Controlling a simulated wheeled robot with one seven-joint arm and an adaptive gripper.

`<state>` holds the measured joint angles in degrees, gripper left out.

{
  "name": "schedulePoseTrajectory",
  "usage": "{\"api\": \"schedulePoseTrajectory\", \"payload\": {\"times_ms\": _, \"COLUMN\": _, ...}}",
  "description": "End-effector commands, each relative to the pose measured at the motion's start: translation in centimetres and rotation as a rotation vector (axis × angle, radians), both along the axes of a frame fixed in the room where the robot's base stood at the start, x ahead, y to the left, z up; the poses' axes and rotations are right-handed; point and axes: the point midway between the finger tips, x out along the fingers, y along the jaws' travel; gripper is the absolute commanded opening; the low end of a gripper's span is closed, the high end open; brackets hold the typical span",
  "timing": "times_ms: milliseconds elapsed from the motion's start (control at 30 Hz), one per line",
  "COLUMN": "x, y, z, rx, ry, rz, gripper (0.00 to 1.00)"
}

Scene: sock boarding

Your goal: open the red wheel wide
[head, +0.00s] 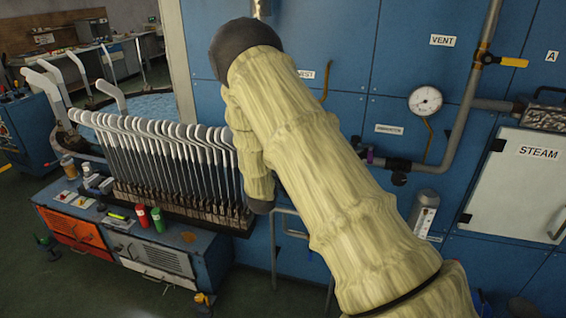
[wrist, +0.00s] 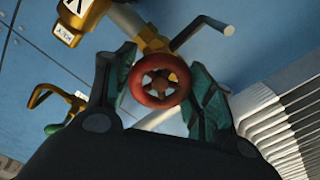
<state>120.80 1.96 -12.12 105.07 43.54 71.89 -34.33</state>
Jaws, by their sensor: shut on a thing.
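The red wheel (wrist: 138,96) shows in the wrist view as a small round handwheel with spokes, on a brass valve body (wrist: 147,40). My gripper (wrist: 160,88) has its two green-padded fingers on either side of the wheel and is shut on it, left and right of the rim. In the head view my own arm covers the middle of the picture. The wheel and my gripper are hidden there.
A lever handle (wrist: 203,32) sticks out by the valve. A second brass fitting (wrist: 75,100) is at the left. White sock boards (head: 160,140) stand in a row beside the blue panel (head: 335,100). A gauge (head: 425,101) and a yellow-handled pipe valve (head: 500,60) are at the right.

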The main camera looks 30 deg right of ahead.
Motion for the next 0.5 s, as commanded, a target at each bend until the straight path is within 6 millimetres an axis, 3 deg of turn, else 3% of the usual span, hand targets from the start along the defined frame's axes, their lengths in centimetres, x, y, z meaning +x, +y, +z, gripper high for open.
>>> {"api": "schedulePoseTrajectory", "payload": {"times_ms": 500, "x": -0.29, "y": 0.10, "z": -0.66, "rx": -0.316, "ry": 0.383, "rz": 0.000, "gripper": 0.29}}
